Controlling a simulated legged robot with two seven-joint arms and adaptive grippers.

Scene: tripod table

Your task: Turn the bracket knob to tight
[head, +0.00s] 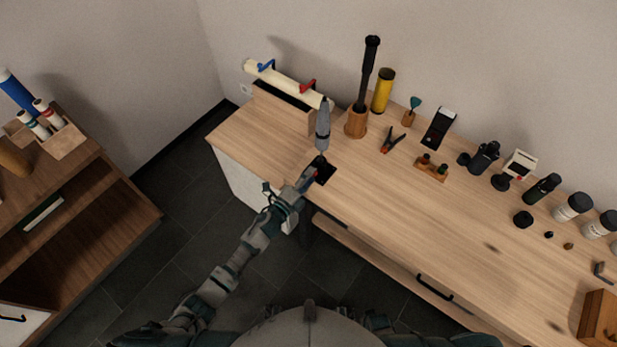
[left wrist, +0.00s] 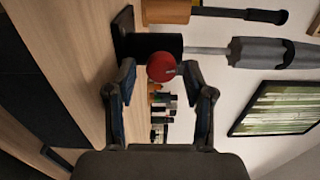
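The bracket is a black upright holder (left wrist: 150,44) on a black base plate (head: 326,174) near the table's front edge. Its round red knob (left wrist: 161,66) faces the left wrist camera. A grey pointed device (head: 322,125) stands on a thin rod out of the bracket; it also shows in the left wrist view (left wrist: 272,52). My left gripper (left wrist: 160,72) is open, with one finger on each side of the knob at its fingertips. A gap shows on the left of the knob; contact on the right is unclear. In the head view the left gripper (head: 308,178) partly hides the knob. My right gripper is not visible.
Pliers (head: 391,142) and several small items lie to the right. The table's front middle (head: 420,220) is clear.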

